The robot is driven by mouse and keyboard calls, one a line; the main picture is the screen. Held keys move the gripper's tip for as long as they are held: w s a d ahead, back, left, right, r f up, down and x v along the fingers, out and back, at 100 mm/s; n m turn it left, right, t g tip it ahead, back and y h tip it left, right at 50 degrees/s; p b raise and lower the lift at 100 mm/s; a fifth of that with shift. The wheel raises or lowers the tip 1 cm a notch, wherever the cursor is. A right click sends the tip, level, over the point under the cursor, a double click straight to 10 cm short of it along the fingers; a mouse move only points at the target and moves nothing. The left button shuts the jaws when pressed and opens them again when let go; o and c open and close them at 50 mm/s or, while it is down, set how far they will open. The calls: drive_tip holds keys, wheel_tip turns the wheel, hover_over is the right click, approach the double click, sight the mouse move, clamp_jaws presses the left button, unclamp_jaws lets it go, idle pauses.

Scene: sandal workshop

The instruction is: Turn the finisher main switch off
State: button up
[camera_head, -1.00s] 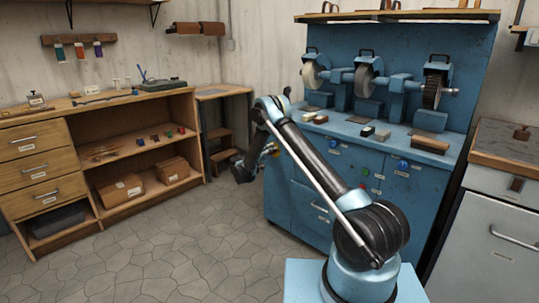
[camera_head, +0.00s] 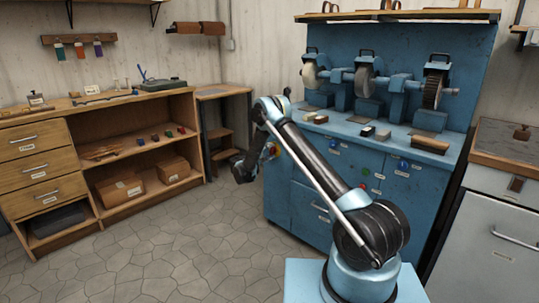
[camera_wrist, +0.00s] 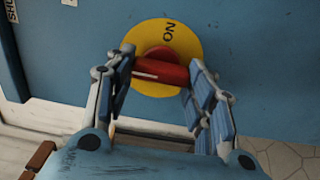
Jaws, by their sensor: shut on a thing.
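The main switch is a red handle (camera_wrist: 160,71) on a round yellow plate (camera_wrist: 190,37) marked ON, fixed to a blue panel. In the wrist view the handle lies nearly level across the picture, with the ON mark above it. My gripper (camera_wrist: 162,76) is shut on the red handle, one finger at each end. In the head view the switch (camera_head: 273,151) shows small on the left side of the blue finisher (camera_head: 330,190).
The finisher's bench carries several wheels, among them a grey one (camera_head: 364,80). A wooden shelf unit (camera_head: 135,130) stands at the left and a grey cabinet (camera_head: 490,220) at the right. The stone floor (camera_head: 190,235) between is clear.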

drive_tip(key=shift+a+f, duration=0.1)
idle(0.3)
drive_tip(key=o, duration=1.1)
drive_tip(key=shift+s, duration=0.1)
drive_tip(key=v, duration=1.1)
drive_tip(key=shift+s+a, duration=0.3)
drive_tip(key=shift+f, duration=0.1)
